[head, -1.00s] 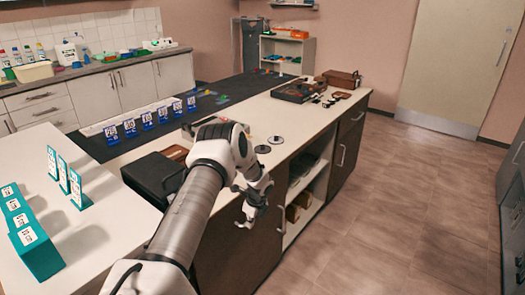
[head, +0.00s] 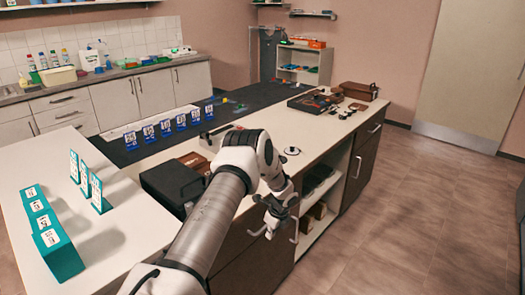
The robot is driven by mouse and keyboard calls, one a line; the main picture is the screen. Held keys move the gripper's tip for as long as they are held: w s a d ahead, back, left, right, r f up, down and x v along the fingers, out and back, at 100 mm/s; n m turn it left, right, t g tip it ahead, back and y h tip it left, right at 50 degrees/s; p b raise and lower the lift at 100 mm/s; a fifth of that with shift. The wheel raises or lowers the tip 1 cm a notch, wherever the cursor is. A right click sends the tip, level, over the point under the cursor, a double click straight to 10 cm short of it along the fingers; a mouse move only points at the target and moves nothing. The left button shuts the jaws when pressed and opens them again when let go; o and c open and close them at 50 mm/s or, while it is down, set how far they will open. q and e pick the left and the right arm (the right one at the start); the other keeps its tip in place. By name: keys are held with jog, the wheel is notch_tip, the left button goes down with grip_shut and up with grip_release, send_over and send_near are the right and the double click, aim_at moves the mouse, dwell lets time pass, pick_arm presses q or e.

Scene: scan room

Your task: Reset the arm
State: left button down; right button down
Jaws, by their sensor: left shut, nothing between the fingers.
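My left arm comes in from the bottom of the head view and reaches forward over the near edge of the counter (head: 320,142). My left gripper (head: 269,234) hangs beside the counter's front, in front of its dark cabinet face. It is shut with nothing in it. My right gripper is not in view.
A black case (head: 172,184) lies on the counter left of my arm. Teal boxes (head: 58,252) and upright cards (head: 86,178) stand on the white surface at left. Blue numbered stands (head: 165,128) line the dark mat. A brown case (head: 360,90) sits farther back. The floor (head: 405,215) at right is clear.

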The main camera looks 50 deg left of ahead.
pick_arm(q)
jog(key=v, duration=0.9)
jog(key=shift+d, duration=0.15)
jog(key=s+d+f+m+g, duration=0.1)
jog(key=s+d+f, duration=0.35)
jog(key=d, duration=0.35)
jog(key=s+d+f+m+g, duration=0.25)
jog(key=d+f, duration=0.25)
jog(key=d, duration=0.3)
jog(key=s+d+f+n+t+h, duration=0.1)
jog(key=s+d+n+t, duration=0.1)
jog(key=s+d+n, duration=0.7)
jog(key=s+d+f+n+t+h, duration=0.1)
jog(key=s+d+f+n+t, duration=0.1)
jog(key=s+d+n, duration=0.6)
jog(key=shift+s+d+n, duration=0.4)
jog(key=shift+s+n, duration=0.65)
jog(key=shift+s, duration=0.1)
